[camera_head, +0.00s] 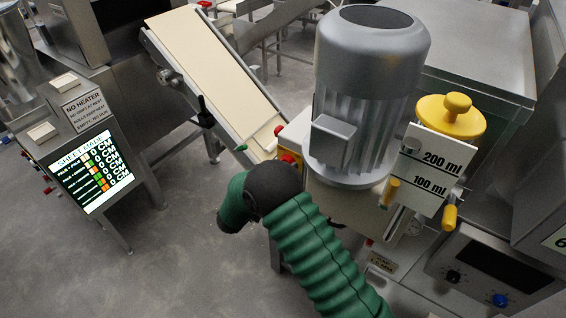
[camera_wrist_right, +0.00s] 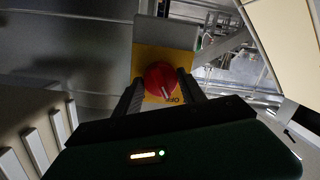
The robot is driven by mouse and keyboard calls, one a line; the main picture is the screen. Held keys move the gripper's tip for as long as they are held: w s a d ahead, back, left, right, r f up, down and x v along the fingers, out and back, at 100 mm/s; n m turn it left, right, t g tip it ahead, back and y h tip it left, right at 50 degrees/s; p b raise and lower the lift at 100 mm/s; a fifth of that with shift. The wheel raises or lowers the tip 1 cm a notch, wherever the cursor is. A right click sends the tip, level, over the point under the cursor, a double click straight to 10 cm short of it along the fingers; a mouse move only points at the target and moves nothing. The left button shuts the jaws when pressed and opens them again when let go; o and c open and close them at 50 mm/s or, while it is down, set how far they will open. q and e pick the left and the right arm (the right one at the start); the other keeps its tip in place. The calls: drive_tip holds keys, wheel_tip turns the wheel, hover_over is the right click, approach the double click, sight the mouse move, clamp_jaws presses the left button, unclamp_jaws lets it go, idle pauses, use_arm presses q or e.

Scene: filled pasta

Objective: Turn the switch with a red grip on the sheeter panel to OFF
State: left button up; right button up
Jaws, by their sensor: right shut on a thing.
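The red switch grip (camera_wrist_right: 158,76) is round, with a white pointer line towards its lower right edge. It sits on a yellow plate (camera_wrist_right: 179,62) on a grey box. My right gripper (camera_wrist_right: 160,80) has one dark finger on each side of the grip and is shut on it. In the head view my green right arm hides the gripper. A small red part on yellow (camera_head: 287,158) shows just above the arm; it looks like the same switch. My left gripper is out of view.
A pale conveyor belt (camera_head: 205,70) slopes down to the switch area. A large grey motor (camera_head: 366,90) stands close right of my arm. Beside it are a yellow-knobbed doser (camera_head: 450,115) and a panel with a blue knob (camera_head: 500,299). A lit display (camera_head: 90,170) stands left.

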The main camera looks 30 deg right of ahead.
drive_tip(key=shift+a+n+p, duration=0.1)
drive_tip(key=shift+n+p, duration=0.6)
drive_tip(key=shift+n, duration=0.4)
drive_tip(key=o, duration=1.4)
drive_tip(key=shift+w+f, duration=0.1)
drive_tip(key=shift+c, duration=0.2)
drive_tip(key=shift+g, duration=0.3)
drive_tip(key=b+v, duration=0.4)
drive_tip(key=v, duration=1.3)
